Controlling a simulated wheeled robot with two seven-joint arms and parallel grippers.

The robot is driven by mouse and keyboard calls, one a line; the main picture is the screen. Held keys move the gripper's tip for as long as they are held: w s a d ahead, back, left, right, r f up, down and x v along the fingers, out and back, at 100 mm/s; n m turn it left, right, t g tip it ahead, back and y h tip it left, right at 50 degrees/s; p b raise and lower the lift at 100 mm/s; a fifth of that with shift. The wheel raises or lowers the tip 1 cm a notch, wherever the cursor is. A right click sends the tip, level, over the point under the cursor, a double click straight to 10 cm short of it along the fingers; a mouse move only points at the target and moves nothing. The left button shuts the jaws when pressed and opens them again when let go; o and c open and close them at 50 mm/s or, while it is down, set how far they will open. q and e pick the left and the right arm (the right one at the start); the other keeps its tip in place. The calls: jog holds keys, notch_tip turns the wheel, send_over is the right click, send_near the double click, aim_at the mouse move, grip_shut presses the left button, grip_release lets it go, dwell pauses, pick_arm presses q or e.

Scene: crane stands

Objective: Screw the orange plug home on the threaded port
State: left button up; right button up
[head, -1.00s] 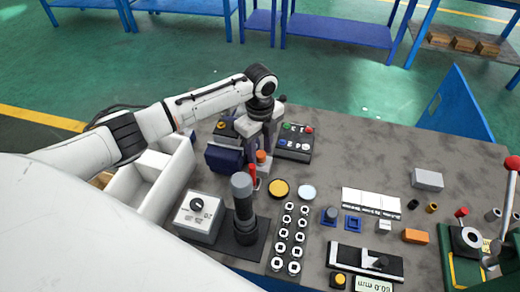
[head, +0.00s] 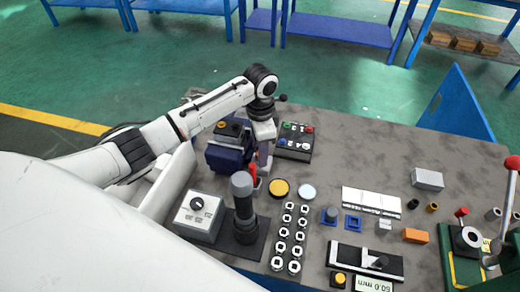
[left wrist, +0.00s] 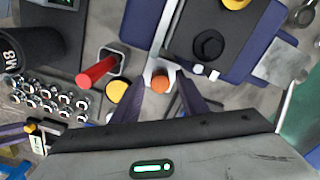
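The orange plug (left wrist: 161,84) shows in the left wrist view between my left gripper's two dark purple fingers, over a pale block. My left gripper (left wrist: 162,92) looks open, with a finger on each side of the plug and a small gap visible. In the head view my left gripper (head: 265,160) points down behind the red handle and hides the plug. The threaded port cannot be made out clearly; whether the plug is seated on it cannot be told. My right gripper is in neither view.
A red-handled part (left wrist: 97,71) stands close beside the plug, with a dark upright cylinder (head: 243,205) in front. A dark blue box (head: 230,152) is just left of the gripper. A button box (head: 295,140) stands behind. Yellow (head: 279,188) and pale discs lie to the right.

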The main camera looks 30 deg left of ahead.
pick_arm(q)
jog(key=n, duration=0.7)
jog(key=shift+s+d, duration=0.1)
jog(key=shift+w, duration=0.2)
grip_shut()
jog(key=m, duration=0.4)
jog(key=shift+m, duration=0.5)
